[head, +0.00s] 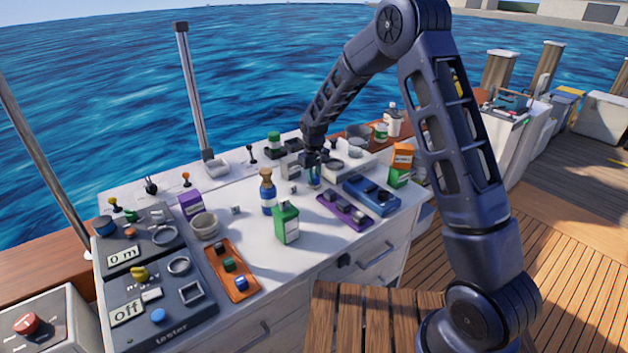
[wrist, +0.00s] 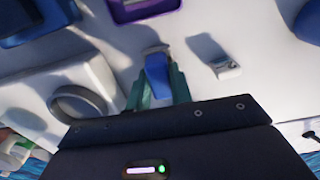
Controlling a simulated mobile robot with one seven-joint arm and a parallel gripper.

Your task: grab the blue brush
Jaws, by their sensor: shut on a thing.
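The blue brush (wrist: 157,70) is between the two greenish fingers of my gripper (wrist: 158,88) in the wrist view. It has a blue body with a pale grey end pointing away from the palm. My gripper (head: 314,172) is shut on it and points down, low over the white counter in the head view. There the fingers and wrist hide most of the brush. I cannot tell whether the brush touches the counter.
A purple tray (head: 345,212) and a blue tray (head: 371,194) lie to the right of my gripper.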

